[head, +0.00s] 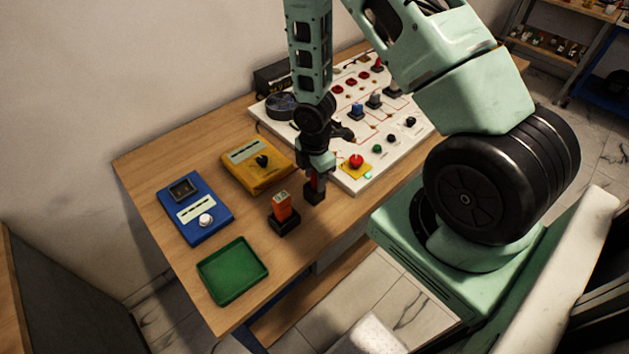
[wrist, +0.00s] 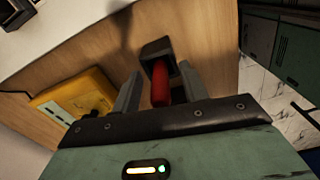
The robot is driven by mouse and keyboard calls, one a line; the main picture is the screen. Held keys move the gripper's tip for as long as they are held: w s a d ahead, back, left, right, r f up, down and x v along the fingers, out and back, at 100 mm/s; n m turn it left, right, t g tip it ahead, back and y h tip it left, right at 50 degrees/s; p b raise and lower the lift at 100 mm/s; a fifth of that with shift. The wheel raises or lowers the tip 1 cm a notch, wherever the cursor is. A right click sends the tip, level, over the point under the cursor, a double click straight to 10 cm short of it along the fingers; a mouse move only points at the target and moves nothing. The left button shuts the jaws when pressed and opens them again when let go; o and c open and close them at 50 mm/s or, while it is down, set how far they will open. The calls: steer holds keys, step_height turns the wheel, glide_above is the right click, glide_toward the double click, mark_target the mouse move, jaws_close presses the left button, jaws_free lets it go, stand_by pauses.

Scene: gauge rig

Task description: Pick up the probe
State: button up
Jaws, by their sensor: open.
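The probe (wrist: 160,84) shows as a red handle in the wrist view, its far end at a black block-shaped holder (wrist: 156,48). My gripper (wrist: 161,80) is open, with one finger on each side of the red handle and visible gaps between. In the head view my gripper (head: 316,178) points down near the table's front edge.
A green tray (head: 233,271), a blue meter (head: 195,208) and a yellow meter (head: 257,164) lie further left. A white panel (head: 349,182) with knobs and buttons is behind and right.

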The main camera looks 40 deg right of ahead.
jaws_close()
steer(key=shift+r, duration=0.1)
